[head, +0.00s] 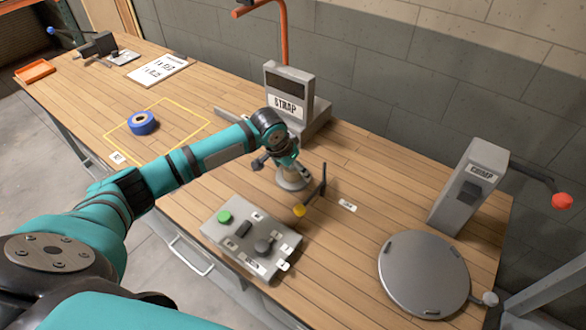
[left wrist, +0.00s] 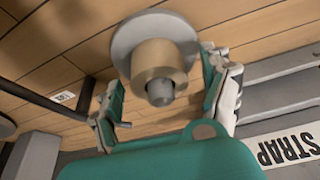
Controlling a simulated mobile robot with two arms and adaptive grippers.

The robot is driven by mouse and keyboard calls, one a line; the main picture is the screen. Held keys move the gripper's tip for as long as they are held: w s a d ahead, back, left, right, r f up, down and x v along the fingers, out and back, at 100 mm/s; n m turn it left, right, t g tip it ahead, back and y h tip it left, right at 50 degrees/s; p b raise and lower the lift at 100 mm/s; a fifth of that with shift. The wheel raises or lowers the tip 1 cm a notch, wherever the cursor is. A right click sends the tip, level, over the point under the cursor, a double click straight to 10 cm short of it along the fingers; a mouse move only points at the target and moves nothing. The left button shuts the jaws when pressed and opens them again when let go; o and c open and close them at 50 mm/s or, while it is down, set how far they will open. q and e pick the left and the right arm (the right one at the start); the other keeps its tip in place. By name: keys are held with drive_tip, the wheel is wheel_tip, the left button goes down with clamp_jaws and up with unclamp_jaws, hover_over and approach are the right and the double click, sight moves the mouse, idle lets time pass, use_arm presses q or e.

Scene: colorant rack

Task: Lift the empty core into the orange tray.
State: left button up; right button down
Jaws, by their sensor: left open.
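The empty core (left wrist: 152,62) is a tan ring around a grey post in the left wrist view. The post stands on a round grey base (left wrist: 125,38), which also shows in the head view (head: 292,183). My left gripper (left wrist: 165,92) is open, with one finger on each side of the core and clear space beside it. In the head view the left gripper (head: 290,160) is above the base and hides most of the core. The orange tray (head: 35,71) lies at the far left end of the bench. My right gripper is out of view.
The STRAP machine (head: 290,92) stands close behind the gripper. A control box (head: 250,235) is in front. A blue roll (head: 142,123) sits toward the tray, inside a yellow outline.

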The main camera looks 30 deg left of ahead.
use_arm(q)
drive_tip(key=shift+f, duration=0.15)
drive_tip(key=c, duration=1.1)
